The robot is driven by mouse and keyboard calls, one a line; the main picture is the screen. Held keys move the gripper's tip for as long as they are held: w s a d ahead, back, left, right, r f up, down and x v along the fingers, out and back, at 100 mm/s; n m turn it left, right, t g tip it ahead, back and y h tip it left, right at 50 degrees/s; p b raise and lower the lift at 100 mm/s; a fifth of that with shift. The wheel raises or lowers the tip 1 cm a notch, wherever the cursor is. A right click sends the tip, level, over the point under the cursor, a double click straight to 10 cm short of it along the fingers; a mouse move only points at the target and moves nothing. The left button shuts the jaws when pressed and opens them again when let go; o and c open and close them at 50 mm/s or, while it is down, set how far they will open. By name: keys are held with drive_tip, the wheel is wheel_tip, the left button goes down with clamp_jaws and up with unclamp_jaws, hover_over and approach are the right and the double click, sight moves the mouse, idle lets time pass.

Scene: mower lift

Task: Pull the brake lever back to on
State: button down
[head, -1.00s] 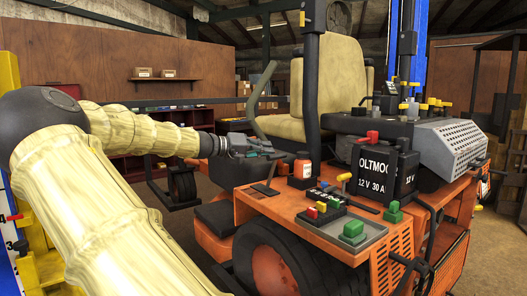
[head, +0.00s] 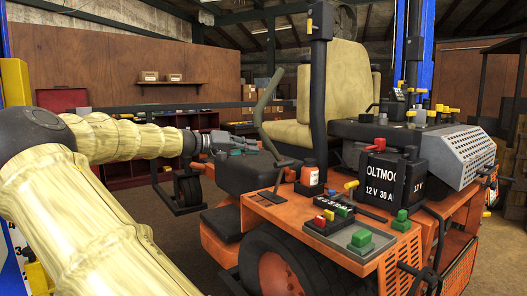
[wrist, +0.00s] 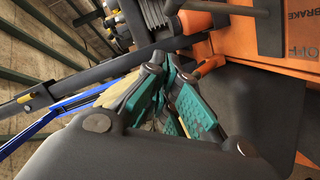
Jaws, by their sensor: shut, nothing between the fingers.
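The brake lever (head: 278,178) is a thin dark lever standing from a small plate on the orange fender of the mower (head: 300,225), left of the orange bottle. In the wrist view, the orange panel (wrist: 270,62) carries the words BRAKE and OFF; I cannot make out the lever there for certain. My gripper (head: 253,149) is shut and empty, up and to the left of the lever, over the dark box beside the seat. It appears apart from the lever. In the wrist view its teal-padded fingers (wrist: 170,72) are together.
The orange-and-white bottle (head: 309,176) stands close to the right of the lever, with a black post (head: 319,100) behind it. A curved grey handle (head: 264,110) rises behind my gripper. A switch box (head: 333,205) and a black battery (head: 388,176) are further right.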

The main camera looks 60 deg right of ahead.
drive_tip(key=shift+v, duration=1.95)
drive_tip(key=shift+w, duration=0.1)
